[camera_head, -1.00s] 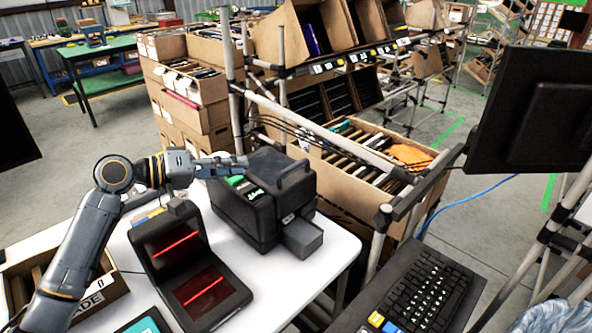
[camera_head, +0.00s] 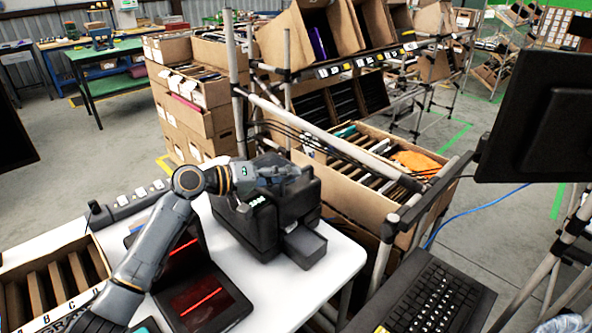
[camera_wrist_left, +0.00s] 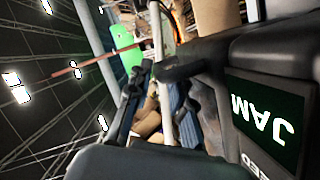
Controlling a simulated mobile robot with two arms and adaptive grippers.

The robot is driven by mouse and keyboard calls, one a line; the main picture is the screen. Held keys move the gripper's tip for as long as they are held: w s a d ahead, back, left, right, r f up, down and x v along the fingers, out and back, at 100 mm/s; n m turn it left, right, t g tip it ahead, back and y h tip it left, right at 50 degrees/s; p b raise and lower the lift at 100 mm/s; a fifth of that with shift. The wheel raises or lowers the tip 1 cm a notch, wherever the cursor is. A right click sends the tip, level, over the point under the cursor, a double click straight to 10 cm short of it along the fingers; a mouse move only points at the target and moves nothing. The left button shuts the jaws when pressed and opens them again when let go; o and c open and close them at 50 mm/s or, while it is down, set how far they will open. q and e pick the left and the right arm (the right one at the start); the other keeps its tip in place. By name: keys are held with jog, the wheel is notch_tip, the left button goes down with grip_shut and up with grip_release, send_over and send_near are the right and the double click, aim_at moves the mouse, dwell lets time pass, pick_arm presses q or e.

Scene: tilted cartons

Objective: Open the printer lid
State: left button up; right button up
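The black printer (camera_head: 262,232) stands on the white table, with a grey tray block (camera_head: 306,246) sticking out of its front. Its lid lies partly hidden behind my left gripper and looks down, though I cannot tell exactly. My left gripper (camera_head: 290,173) reaches in from the left across the printer's top and overlaps it; I cannot tell if it touches. In the left wrist view the printer's screen (camera_wrist_left: 265,118) reads JAM, rotated, close at the right. My right gripper is not in view.
A black scanner stand with red lines (camera_head: 200,300) is left of the printer. A divided carton (camera_head: 60,280) and a power strip (camera_head: 135,198) lie further left. A rack with a carton of files (camera_head: 365,205) stands behind at right; a keyboard (camera_head: 435,300) is at front right.

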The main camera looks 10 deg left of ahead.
pick_arm(q)
jog(key=shift+x, duration=1.3)
grip_shut()
